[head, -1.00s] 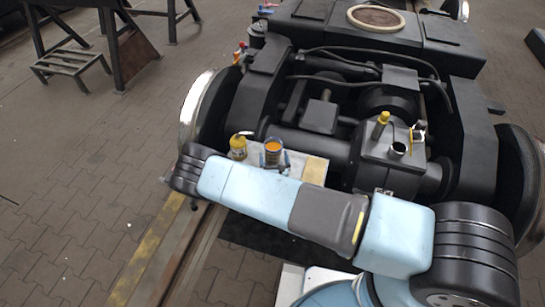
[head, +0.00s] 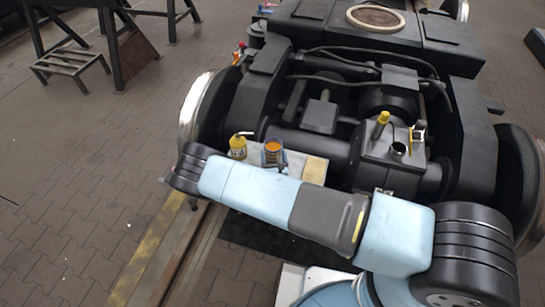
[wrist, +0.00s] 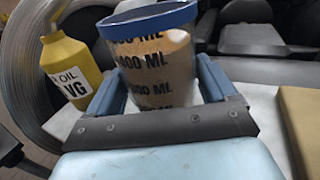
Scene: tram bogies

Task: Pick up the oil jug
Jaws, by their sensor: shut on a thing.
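The oil jug (wrist: 152,65) is a clear measuring cup with a blue rim, dark ML markings and orange-brown content. In the head view the jug (head: 273,150) is on or just above a pale board, left of the bogie's middle; I cannot tell if its base touches. My gripper (wrist: 160,78) is shut on the jug, with one blue finger on each side of its body. In the head view my gripper (head: 274,160) is partly hidden behind my arm. The jug's lower part is hidden by the gripper's palm in the wrist view.
A yellow oil can (head: 238,147) with a spout stands close left of the jug; its label reads OIL VG in the wrist view (wrist: 69,68). The pale board (head: 291,163) carries a tan block (head: 315,170) at right. A yellow-handled tool (head: 381,122) and an open filler neck (head: 398,149) are further right.

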